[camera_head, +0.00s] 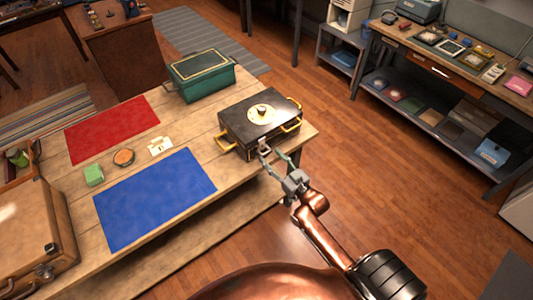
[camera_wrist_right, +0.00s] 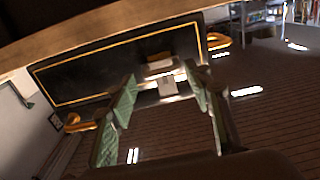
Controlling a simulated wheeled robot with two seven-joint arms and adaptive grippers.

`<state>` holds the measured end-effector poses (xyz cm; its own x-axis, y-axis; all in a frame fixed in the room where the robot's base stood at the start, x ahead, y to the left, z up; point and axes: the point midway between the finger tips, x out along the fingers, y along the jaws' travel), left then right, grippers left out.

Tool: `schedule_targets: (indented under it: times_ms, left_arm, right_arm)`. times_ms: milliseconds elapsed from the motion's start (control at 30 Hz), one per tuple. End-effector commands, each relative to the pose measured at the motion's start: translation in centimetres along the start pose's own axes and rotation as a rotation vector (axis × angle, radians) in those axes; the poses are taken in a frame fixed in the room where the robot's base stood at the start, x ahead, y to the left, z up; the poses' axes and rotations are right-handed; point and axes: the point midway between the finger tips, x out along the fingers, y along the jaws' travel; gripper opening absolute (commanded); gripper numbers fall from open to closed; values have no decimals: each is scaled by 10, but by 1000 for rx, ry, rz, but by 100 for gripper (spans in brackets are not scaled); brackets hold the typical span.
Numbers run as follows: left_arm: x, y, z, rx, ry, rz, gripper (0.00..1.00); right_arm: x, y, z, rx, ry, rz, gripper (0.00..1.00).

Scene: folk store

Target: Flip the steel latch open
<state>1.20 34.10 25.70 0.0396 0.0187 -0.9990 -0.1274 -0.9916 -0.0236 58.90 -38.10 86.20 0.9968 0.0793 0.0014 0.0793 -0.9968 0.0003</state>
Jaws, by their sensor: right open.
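The steel latch (camera_head: 264,146) is on the front side of a black box (camera_head: 240,131) with gold trim, brass handles and a round brass plate on its lid. The box stands at the right end of the wooden table. In the right wrist view the latch (camera_wrist_right: 166,84) is a small bright plate on the box's dark front (camera_wrist_right: 70,75). My right gripper (camera_head: 272,164) is open at the box's front. Its green-padded fingers (camera_wrist_right: 160,98) are on either side of the latch in the wrist view; I cannot tell whether they touch it. My left gripper is not in view.
A green box (camera_head: 203,82) stands behind the black box. A blue mat (camera_head: 155,198), a red mat (camera_head: 112,128), a green block (camera_head: 94,175) and a round orange-topped item (camera_head: 124,157) lie on the table. A brown case (camera_head: 35,235) is at left. Floor right of the table is clear.

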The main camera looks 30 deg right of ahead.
Motion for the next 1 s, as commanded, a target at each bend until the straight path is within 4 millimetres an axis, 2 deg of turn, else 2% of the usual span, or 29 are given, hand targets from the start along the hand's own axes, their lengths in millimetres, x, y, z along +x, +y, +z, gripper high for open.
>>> schedule_targets:
  times_ms: [100,233,600,1000]
  left_arm:
    - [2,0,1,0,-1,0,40]
    - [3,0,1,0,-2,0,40]
    - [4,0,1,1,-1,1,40]
    - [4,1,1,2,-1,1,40]
  right_arm:
    - [18,0,0,0,1,0,46]
    - [31,0,1,1,-1,0,46]
    - [36,0,1,1,-2,0,46]
    - [36,1,1,0,-2,1,18]
